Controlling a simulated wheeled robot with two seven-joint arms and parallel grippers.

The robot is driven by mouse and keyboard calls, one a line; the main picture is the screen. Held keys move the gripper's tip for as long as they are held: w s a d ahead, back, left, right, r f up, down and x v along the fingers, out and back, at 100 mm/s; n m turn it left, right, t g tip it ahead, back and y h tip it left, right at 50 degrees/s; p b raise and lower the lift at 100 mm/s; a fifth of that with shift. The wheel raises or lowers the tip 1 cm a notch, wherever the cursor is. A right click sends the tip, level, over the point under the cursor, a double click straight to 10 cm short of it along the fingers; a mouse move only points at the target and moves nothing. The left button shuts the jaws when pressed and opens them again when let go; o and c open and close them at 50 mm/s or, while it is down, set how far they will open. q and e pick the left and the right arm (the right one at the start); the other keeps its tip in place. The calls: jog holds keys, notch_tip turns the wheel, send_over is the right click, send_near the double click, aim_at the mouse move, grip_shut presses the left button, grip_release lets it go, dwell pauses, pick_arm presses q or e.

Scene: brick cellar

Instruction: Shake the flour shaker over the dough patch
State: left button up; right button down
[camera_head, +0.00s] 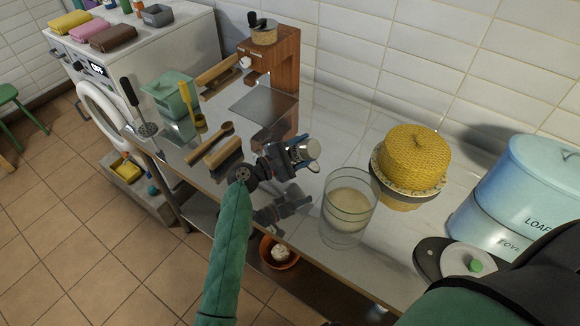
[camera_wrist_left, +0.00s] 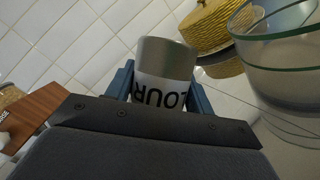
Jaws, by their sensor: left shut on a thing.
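My left gripper (camera_head: 279,161) is over the counter, shut on the flour shaker (camera_head: 305,151). The shaker is a small cylinder with a grey metal end and a white band; in the head view it lies tilted, metal end to the right. In the left wrist view the shaker (camera_wrist_left: 165,75) sits between the blue fingers of my left gripper (camera_wrist_left: 163,88), its dark lettering upside down and partly covered. I cannot make out a dough patch in either view. My right gripper is not in view.
A glass jar (camera_head: 347,212) with pale contents stands right of the shaker, near the counter's front edge. A yellow woven hive-shaped thing (camera_head: 417,152) and a blue loaf tin (camera_head: 530,185) stand farther right. A brush (camera_head: 222,157) and wooden spoon (camera_head: 208,144) lie left.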

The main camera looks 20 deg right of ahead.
aim_at(304, 141)
pick_arm(q)
notch_tip(304, 141, up, 3)
jog(key=shift+r, duration=0.1)
notch_tip(304, 141, down, 3)
jog(key=shift+r, duration=0.15)
notch_tip(304, 141, up, 3)
jog(key=shift+w+r, duration=0.1)
notch_tip(304, 141, down, 4)
jog(key=shift+r, duration=0.25)
notch_tip(304, 141, up, 4)
jog(key=shift+f, duration=0.1)
notch_tip(304, 141, down, 4)
jog(key=shift+r, duration=0.25)
